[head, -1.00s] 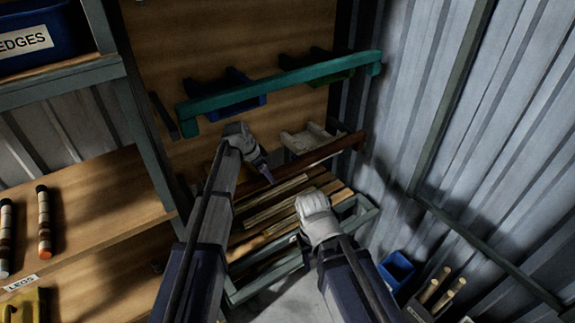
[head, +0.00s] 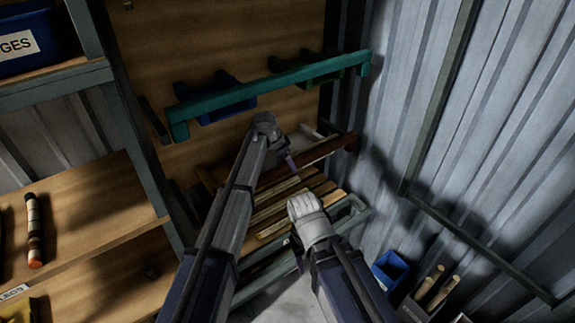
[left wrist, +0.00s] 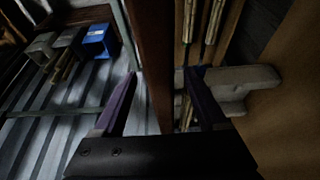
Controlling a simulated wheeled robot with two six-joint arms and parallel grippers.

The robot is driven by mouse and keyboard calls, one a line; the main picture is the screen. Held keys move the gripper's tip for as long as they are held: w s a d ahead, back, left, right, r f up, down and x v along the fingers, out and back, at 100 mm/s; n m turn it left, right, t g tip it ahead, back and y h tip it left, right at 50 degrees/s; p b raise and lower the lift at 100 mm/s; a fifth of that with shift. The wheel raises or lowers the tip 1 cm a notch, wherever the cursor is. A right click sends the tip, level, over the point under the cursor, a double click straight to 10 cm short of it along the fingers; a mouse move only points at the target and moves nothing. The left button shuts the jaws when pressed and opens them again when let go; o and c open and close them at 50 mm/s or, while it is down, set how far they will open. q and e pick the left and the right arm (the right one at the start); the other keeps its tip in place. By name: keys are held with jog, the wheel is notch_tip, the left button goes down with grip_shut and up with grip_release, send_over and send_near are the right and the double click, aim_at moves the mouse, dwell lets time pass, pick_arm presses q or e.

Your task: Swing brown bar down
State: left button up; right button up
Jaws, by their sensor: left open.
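The brown bar (head: 325,148) runs across the rack below the teal bar, and my left arm hides part of it. My left gripper (head: 291,161) is at the bar, right of its middle in the head view. In the left wrist view the brown bar (left wrist: 152,40) stands upright in the picture between the two open purple fingers of my left gripper (left wrist: 161,73). I cannot tell whether either finger touches it. My right arm's white wrist shows low in front of the slats; its fingers are hidden.
A teal bar (head: 265,88) spans the back board, with a blue bin (head: 228,100) and a green bin behind it. Wooden slats (head: 280,207) lie below the brown bar. Shelves stand at left. A corrugated wall (head: 480,130) and a blue box (head: 390,268) are at right.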

pick_arm(q)
jog(key=shift+f, duration=0.6)
jog(key=shift+c, duration=0.2)
grip_shut()
dwell(1.0)
